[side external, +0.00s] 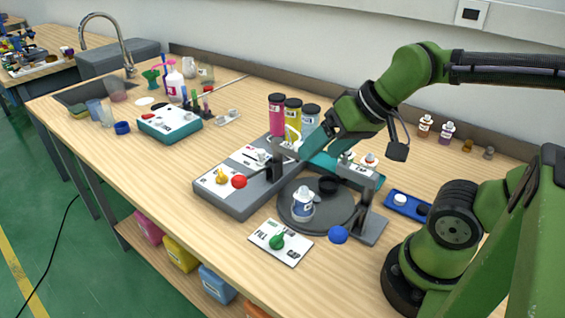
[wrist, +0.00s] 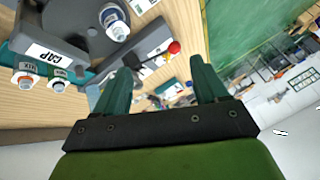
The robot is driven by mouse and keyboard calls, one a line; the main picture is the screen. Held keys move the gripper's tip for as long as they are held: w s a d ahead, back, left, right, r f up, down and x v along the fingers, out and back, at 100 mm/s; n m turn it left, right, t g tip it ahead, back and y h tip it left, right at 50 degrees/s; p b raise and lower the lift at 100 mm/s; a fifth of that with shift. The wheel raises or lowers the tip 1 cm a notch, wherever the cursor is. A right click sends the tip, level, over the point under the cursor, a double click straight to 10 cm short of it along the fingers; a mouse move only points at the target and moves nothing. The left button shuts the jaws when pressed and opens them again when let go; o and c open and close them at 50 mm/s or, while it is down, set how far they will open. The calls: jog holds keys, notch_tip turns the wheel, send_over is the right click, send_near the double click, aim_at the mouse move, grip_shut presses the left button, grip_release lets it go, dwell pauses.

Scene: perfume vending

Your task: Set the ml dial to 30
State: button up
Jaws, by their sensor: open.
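A grey machine base (side external: 240,201) carries a white panel with a yellow knob (side external: 221,177) and a second marked panel (side external: 250,155) behind it, partly covered by a grey lever part. Their numbers are too small to read, so I cannot tell which is the ml dial or its setting. My gripper (side external: 311,149) is above the machine, behind the second panel, its teal fingers partly hidden. In the wrist view my gripper (wrist: 160,72) is open and empty, with a red ball knob (wrist: 174,47) beyond the fingertips.
A round dark plate (side external: 322,216) holds a white-and-blue bottle (side external: 303,204). A FILL card with a green knob (side external: 277,241) lies in front. A blue ball knob (side external: 338,235) is close by. Pink, yellow and blue-grey cylinders (side external: 277,115) stand behind the machine.

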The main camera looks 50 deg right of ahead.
jog(key=w+n+g, duration=0.4)
jog(key=w, duration=1.2)
jog(key=n+g+h, duration=0.2)
jog(key=n+g, duration=0.1)
jog(key=n, duration=0.9)
send_over(220, 171)
notch_tip(220, 171, down, 2)
notch_tip(220, 171, down, 16)
jog(key=shift+s+f, duration=0.1)
jog(key=shift+f, duration=0.05)
jog(key=c, duration=1.1)
jog(key=shift+o, duration=0.2)
